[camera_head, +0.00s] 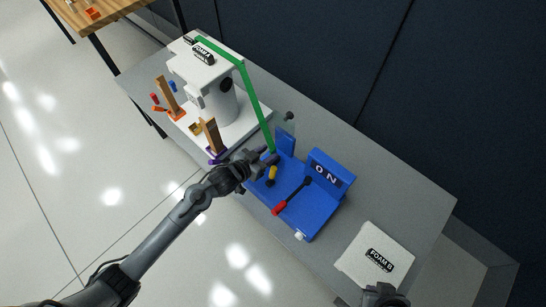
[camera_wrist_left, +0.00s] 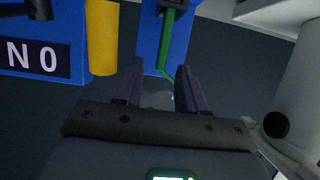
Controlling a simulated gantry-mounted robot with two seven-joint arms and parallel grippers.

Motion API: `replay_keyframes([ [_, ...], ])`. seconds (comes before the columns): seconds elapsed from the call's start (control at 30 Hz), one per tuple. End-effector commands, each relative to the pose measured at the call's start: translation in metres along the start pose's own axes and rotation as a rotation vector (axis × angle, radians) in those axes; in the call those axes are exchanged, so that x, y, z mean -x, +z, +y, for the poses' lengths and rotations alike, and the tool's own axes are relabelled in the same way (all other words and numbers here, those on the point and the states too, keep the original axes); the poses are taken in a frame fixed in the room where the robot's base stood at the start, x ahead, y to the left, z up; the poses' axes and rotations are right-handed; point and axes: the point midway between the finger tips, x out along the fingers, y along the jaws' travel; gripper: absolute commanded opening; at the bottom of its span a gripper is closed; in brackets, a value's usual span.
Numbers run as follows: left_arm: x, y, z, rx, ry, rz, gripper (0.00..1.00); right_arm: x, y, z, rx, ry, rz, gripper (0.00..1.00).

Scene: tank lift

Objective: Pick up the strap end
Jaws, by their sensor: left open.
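The green strap (camera_head: 254,95) runs from the top of the white tank (camera_head: 217,97) down to the blue base (camera_head: 318,205). Its lower end is by my left gripper (camera_head: 271,157), which partly hides the area. In the left wrist view the green strap end (camera_wrist_left: 166,42) hangs in front of a blue upright plate, below a dark clip (camera_wrist_left: 174,4). My left gripper (camera_wrist_left: 160,88) is open there, its two fingers apart and pointing at the strap end. The strap's lower tip shows in the gap between them; I cannot tell the depth. Nothing is visibly gripped.
The blue base carries an ON panel (camera_head: 330,171), a red-handled lever (camera_head: 290,199) and a yellow part (camera_head: 272,175), close to my gripper. A white FOAM B block (camera_head: 374,258) lies at the right. A dark part, probably my right gripper (camera_head: 385,294), shows at the bottom edge.

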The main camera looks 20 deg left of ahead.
Motion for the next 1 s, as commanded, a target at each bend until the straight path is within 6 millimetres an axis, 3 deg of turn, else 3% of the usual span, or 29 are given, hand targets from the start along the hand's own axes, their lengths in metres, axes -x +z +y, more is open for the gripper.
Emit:
replay_keyframes([
  [0.2,-0.020,0.001,0.000,0.000,0.000,0.000,0.40,-0.006,0.002,-0.001,-0.001,-0.001,0.000,0.00],
  [0.47,-0.021,0.000,0.000,0.000,0.000,0.000,0.40,-0.006,0.002,-0.002,-0.006,-0.005,0.000,0.00],
  [0.73,-0.020,0.001,0.000,0.000,0.000,0.000,0.00,-0.006,0.002,-0.003,-0.010,-0.008,0.000,0.00],
  [1.0,-0.020,0.000,0.000,0.000,0.000,0.000,0.00,-0.006,0.002,-0.003,-0.009,-0.007,0.000,0.00],
])
